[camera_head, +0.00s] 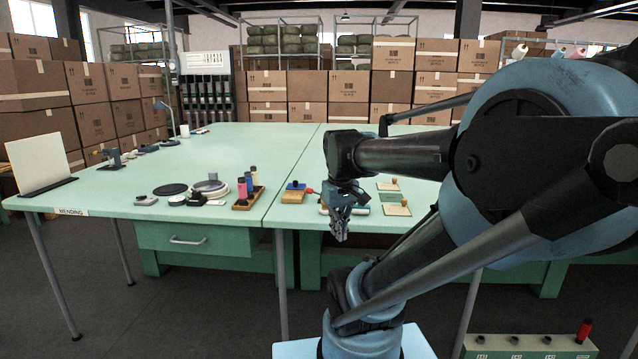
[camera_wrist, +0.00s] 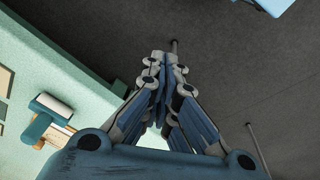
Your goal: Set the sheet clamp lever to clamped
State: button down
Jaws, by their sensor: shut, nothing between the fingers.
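My gripper (camera_head: 341,236) hangs pointing down at the front edge of the green table in the head view. In the wrist view its fingers (camera_wrist: 160,62) are together and empty, with the dark floor behind their tips. A wooden block with a blue part and a red knob (camera_head: 294,192) sits on the table to the left of my gripper; it may be the sheet clamp, but I cannot tell, nor how its lever is set. A teal and white object (camera_wrist: 48,112) lies on the table at the left of the wrist view, apart from my fingers.
The green table (camera_head: 235,150) is largely bare toward the back. A wooden tray of thread spools (camera_head: 248,190) and dark round items (camera_head: 171,189) stand left of my gripper. Small cards (camera_head: 396,208) lie to its right. A drawer (camera_head: 190,238) is under the left part.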

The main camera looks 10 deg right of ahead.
jog(key=w+a+r+n, duration=0.1)
jog(key=w+r+n, duration=0.3)
jog(key=w, duration=0.6)
jog(key=w+a+r+n+g+h, duration=0.1)
jog(key=w+a+r+n, duration=0.1)
jog(key=w+r, duration=0.4)
jog(key=w+a+r+n+g, duration=0.1)
jog(key=w+r+n, duration=0.4)
jog(key=w, duration=1.1)
jog(key=shift+a+r+n+h, duration=0.3)
jog(key=shift+a+r, duration=0.1)
jog(key=shift+r, duration=0.2)
jog(key=f, duration=0.3)
jog(key=d+f, duration=0.1)
jog(key=f, duration=0.6)
jog(key=shift+s+d+f, duration=0.15)
jog(key=shift+s+d, duration=0.1)
jog(key=shift+d, duration=0.15)
jog(key=shift+s+d+f, duration=0.15)
jog(key=shift+d+f, duration=0.15)
jog(key=shift+d, duration=0.2)
jog(key=shift+s+d+f, duration=0.15)
jog(key=shift+d+f, duration=0.1)
jog(key=shift+d, duration=0.25)
jog(key=shift+s+d+f, duration=0.15)
jog(key=shift+d+f, duration=0.25)
jog(key=shift+d, duration=0.1)
jog(key=shift+a, duration=0.1)
